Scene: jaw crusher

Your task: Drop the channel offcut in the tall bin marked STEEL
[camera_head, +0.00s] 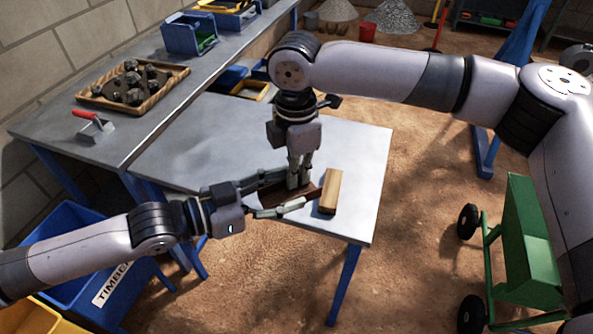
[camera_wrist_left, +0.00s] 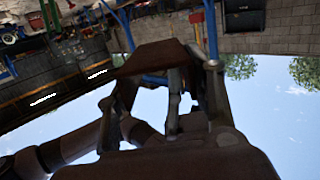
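The channel offcut (camera_head: 270,197), a dark brown piece, is at the front of the metal table, between my two grippers. My right gripper (camera_head: 299,184) points down from above, its fingers close together with their tips at the offcut; it appears shut on it. My left gripper (camera_head: 286,193) reaches in from the left, its fingers spread on either side of the offcut. The offcut (camera_wrist_left: 158,57) also lies across the left fingers in the left wrist view; whether they press on it is unclear. No bin marked STEEL is readable.
A wooden block (camera_head: 330,191) stands just right of the grippers. A blue bin marked TIMBER (camera_head: 85,290) is below the left arm, beside a yellow bin (camera_head: 38,318). A green cart (camera_head: 530,245) stands at right. A rock tray (camera_head: 160,84) and trowel (camera_head: 93,124) are on the bench.

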